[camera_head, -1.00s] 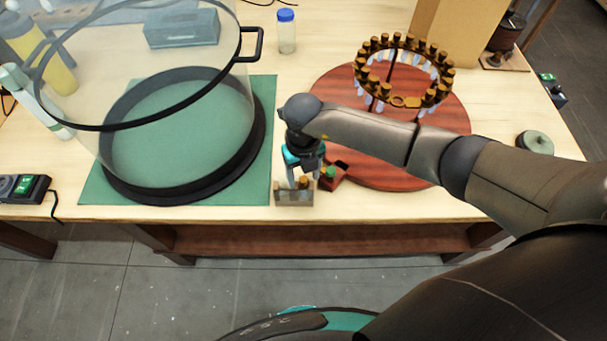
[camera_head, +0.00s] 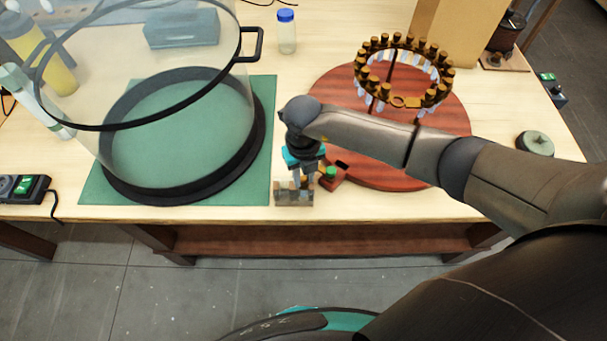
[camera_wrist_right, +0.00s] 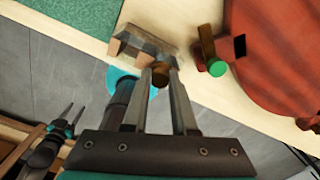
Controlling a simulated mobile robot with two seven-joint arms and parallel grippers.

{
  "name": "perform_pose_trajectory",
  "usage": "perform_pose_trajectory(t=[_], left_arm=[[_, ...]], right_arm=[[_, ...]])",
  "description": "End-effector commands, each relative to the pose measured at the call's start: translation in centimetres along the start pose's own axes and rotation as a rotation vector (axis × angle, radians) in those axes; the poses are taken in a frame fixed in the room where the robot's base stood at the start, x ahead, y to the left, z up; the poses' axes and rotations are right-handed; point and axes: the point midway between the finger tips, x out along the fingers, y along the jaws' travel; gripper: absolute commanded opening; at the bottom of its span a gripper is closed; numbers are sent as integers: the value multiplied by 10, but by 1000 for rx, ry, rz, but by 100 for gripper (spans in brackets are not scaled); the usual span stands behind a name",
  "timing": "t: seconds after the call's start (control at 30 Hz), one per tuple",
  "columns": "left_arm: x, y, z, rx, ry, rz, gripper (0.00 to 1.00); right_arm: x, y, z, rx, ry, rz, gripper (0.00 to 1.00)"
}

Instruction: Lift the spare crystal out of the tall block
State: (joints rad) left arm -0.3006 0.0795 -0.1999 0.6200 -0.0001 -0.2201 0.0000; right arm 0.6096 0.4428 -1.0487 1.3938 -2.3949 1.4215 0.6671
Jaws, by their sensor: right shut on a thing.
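The tall block (camera_head: 283,196), greyish brown and partly see-through, stands at the table's front edge; it also shows in the right wrist view (camera_wrist_right: 130,38). The spare crystal's brass-coloured cap (camera_wrist_right: 160,76) shows at the block. My right gripper (camera_wrist_right: 162,72) comes down over the block and is shut on this cap, with one finger on each side. The crystal's body is hidden below the cap. My left gripper (camera_wrist_right: 74,112) shows at the left of the right wrist view, empty, its two fingers apart, away from the block.
A small red block with a green top (camera_head: 330,173) is close right of the tall block. The round red board (camera_head: 440,180) carries a brass ring (camera_head: 405,102) with hanging crystals. A glass cylinder (camera_head: 180,150) stands on a green mat (camera_head: 262,110) at left.

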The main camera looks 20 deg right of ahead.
Motion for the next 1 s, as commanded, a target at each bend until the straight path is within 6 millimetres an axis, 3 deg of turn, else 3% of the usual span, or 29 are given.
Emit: perform_pose_trajectory(t=[0.43, 1.0], left_arm=[[-2, 0, -1, 0, 1, 0, 50], [-25, 0, -3, 0, 1, 0, 50]], right_arm=[[-3, 0, 0, 0, -1, 0, 0], [-29, 0, 0, -1, -1, 0, 0]])
